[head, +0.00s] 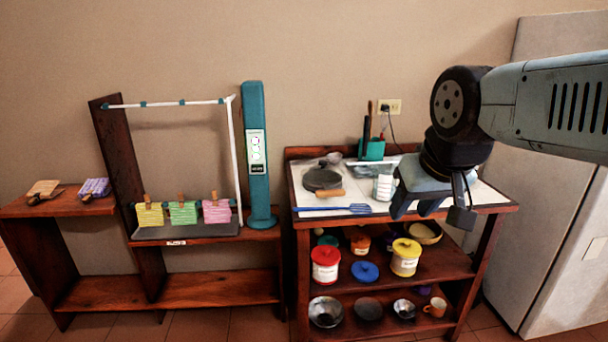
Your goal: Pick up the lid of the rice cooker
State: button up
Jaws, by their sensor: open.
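My gripper (414,207) is open, pointing down over the right part of the white-topped counter (292,182). No rice cooker or lid of one can be made out for certain; my arm and gripper hide part of the counter's right side. A black cord runs from the wall outlet (389,106) down behind my gripper. A white cup-like container (383,187) with markings stands just left of my gripper.
A blue spatula (335,209) lies along the counter's front. A teal utensil holder (372,150) stands at the back. Shelves below hold a red-labelled jar (326,265), a yellow-lidded jar (405,257), bowls and a mug (435,307). A fridge (560,240) bounds the right.

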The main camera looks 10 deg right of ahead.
aim_at(322, 172)
jog(key=u, duration=0.05)
jog(key=i, duration=1)
jog(key=z, duration=0.1)
